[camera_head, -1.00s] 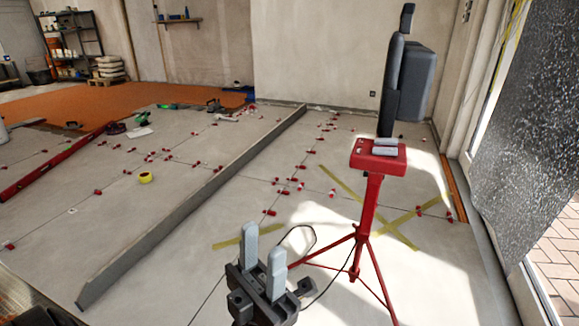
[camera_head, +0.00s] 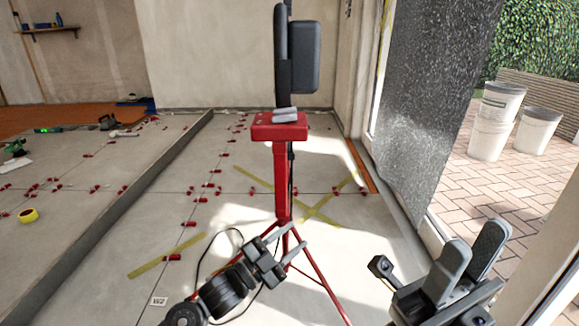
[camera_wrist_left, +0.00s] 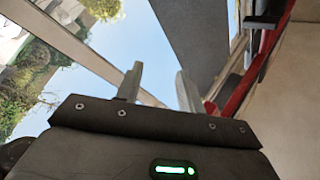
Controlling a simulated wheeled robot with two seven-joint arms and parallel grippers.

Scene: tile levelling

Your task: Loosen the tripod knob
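The red tripod (camera_head: 281,175) stands in the middle of the head view, with a tall dark panel-shaped device (camera_head: 304,57) above its red top box (camera_head: 265,130). I cannot make out the knob clearly. My left gripper (camera_head: 298,237) is open and empty, low in front of the tripod where its legs spread; whether it touches is not clear. In the left wrist view its two fingers (camera_wrist_left: 157,75) stand apart with nothing between them, and a red tripod part (camera_wrist_left: 238,98) shows to their right. My right gripper (camera_head: 477,234) is open and empty at lower right, apart from the tripod.
A black cable (camera_head: 203,254) loops on the floor by the tripod. Yellow tape (camera_head: 165,256) and red tile clips lie on the tiled floor. A grey speckled panel (camera_head: 425,100) and door frame stand at right, with white buckets (camera_head: 490,138) outside.

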